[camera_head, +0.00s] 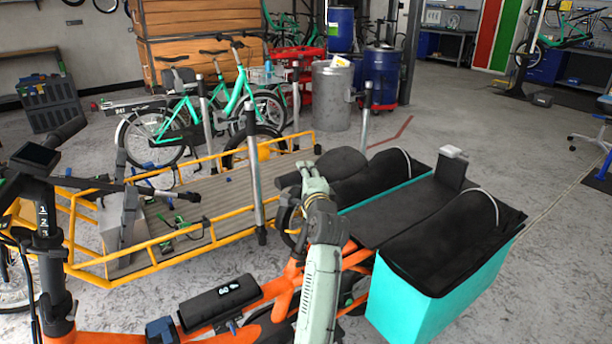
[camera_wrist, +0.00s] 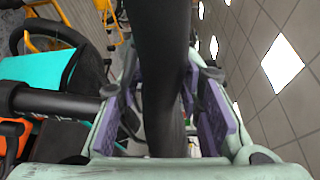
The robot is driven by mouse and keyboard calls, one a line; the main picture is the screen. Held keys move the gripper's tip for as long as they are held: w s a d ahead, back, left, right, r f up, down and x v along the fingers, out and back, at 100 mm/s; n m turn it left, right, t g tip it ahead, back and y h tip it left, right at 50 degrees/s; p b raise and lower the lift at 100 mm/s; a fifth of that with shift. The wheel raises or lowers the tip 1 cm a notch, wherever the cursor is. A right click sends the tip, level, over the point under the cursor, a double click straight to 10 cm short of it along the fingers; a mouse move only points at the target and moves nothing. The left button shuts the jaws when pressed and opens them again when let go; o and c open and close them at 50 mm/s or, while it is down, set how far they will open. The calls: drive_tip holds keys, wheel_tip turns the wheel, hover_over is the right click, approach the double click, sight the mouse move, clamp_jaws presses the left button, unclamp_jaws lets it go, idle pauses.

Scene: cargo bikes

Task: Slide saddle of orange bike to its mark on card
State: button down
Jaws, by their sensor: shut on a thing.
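The orange bike (camera_head: 283,290) stands in front of me, with its handlebar on the left. Its black saddle (camera_head: 341,163) shows behind my gripper (camera_head: 304,182), which partly hides it. In the wrist view the long dark saddle (camera_wrist: 163,60) lies between the purple finger pads of my gripper (camera_wrist: 165,115), which is shut on it. The black seat post (camera_wrist: 52,101) runs off to the left in that view.
Behind the saddle, a teal cargo box (camera_head: 425,300) with black covers sits on the bike's rear. A yellow cargo bed (camera_head: 140,262) with upright grey posts stands close behind at left. Green bikes (camera_head: 160,125) and a grey drum (camera_head: 332,95) stand further back.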

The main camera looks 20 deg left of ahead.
drive_tip(key=shift+s+a+f, duration=0.15)
drive_tip(key=shift+f, duration=0.4)
drive_tip(key=shift+s+a+f, duration=0.1)
drive_tip(key=shift+f, duration=0.4)
drive_tip(key=c, duration=1.1)
unclamp_jaws()
drive_tip(key=shift+r, duration=0.1)
drive_tip(key=v, duration=1.2)
